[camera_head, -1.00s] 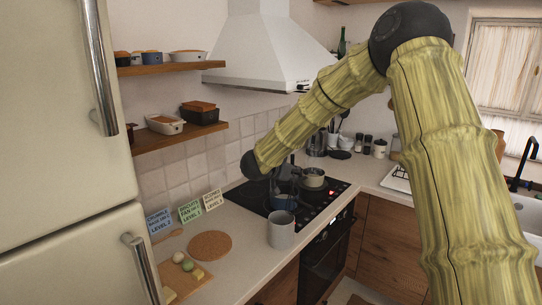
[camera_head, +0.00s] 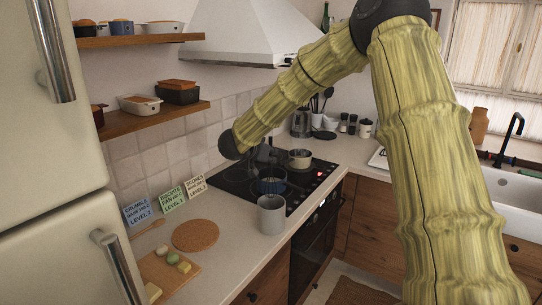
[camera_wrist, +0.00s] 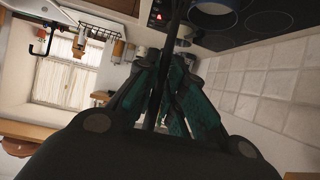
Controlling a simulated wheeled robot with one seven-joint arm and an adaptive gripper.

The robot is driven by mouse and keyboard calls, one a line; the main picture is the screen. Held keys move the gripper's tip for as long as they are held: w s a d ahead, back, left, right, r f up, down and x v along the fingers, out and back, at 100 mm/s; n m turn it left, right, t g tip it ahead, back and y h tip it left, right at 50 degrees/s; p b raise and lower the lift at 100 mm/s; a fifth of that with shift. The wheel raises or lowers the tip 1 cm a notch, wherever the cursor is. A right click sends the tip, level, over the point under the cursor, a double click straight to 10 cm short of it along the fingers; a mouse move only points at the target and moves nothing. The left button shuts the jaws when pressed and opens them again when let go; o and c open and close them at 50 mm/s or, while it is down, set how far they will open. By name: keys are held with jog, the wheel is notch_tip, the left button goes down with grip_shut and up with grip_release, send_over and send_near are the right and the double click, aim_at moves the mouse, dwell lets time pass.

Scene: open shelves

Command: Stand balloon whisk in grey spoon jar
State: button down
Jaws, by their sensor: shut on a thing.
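The grey spoon jar (camera_head: 272,216) stands upright on the counter near its front edge, just this side of the hob. My gripper (camera_head: 266,158) is over the hob, behind the jar and higher, and looks small and dim in the head view. In the wrist view my gripper (camera_wrist: 165,92) is shut on a thin, dark, long piece, which I take to be the balloon whisk (camera_wrist: 172,40). It runs away from the fingers past the top edge of the picture. Its wire end is not clear in either view.
The fridge (camera_head: 50,140) stands at the left.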

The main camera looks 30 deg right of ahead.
aim_at(271, 172)
jog(key=shift+s+f, duration=0.6)
jog(key=shift+w+a+f, duration=0.1)
jog(key=shift+w+f, duration=0.2)
jog(key=shift+f, duration=0.9)
jog(key=shift+s+f+b, duration=0.15)
jog(key=shift+f+b, duration=0.2)
jog(key=shift+f, duration=1.1)
jog(key=shift+f+b, duration=0.6)
jog(key=shift+f, duration=1.1)
